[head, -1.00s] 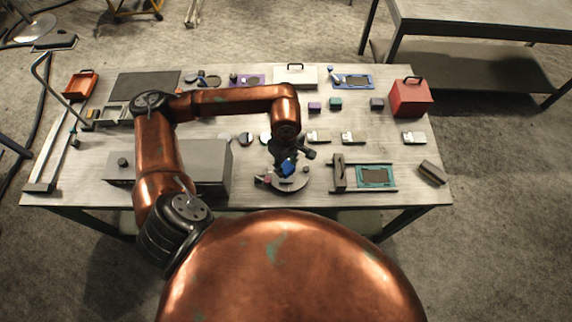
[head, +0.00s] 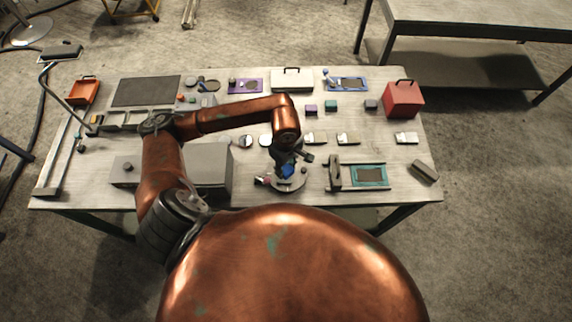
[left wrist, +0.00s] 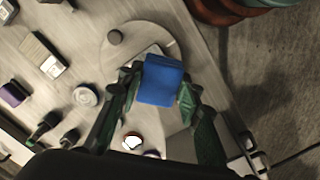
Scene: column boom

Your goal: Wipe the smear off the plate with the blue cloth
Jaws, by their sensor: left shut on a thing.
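The blue cloth (left wrist: 160,80) is a folded pad held between the fingers of my left gripper (left wrist: 157,92). In the head view the cloth (head: 287,171) shows as a small blue patch under the gripper (head: 286,166). A round grey disc (left wrist: 118,58), which looks like the plate, lies beneath and beyond the cloth. It also shows in the head view (head: 297,183). The cloth covers part of the disc, and I cannot tell whether they touch. I cannot make out the smear. My right gripper is not in view.
Several small blocks and pale clips lie behind. The table's front edge is close.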

